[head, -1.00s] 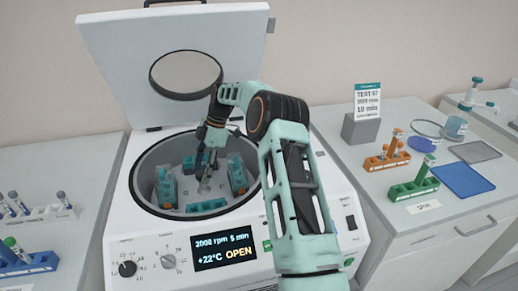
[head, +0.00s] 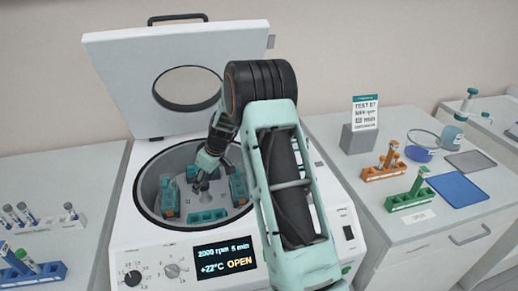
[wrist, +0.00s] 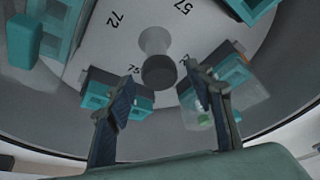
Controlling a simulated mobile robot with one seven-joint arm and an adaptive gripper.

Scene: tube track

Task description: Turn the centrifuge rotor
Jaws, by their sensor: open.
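The centrifuge rotor sits in the round bowl (head: 150,185) of the white centrifuge, whose lid (head: 120,80) stands open. Its grey central hub (wrist: 160,70) stands on a pale plate (wrist: 120,45) with printed numbers. Teal buckets hang around it: one on the left (head: 168,198), one on the right (head: 239,187) and one at the front (head: 207,216). My gripper (wrist: 158,80) is inside the bowl, open and empty, with its fingers apart on either side of the hub in the wrist view. Each finger partly covers a bucket. I cannot tell whether they touch anything.
The front panel's display (head: 225,260) reads 2000 rpm, 5 min, +22°C, OPEN. The bowl wall closely surrounds the rotor. The right bench holds an orange rack (head: 386,171), a green rack (head: 411,198) and a blue mat (head: 459,189). Tube racks stand on the left bench.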

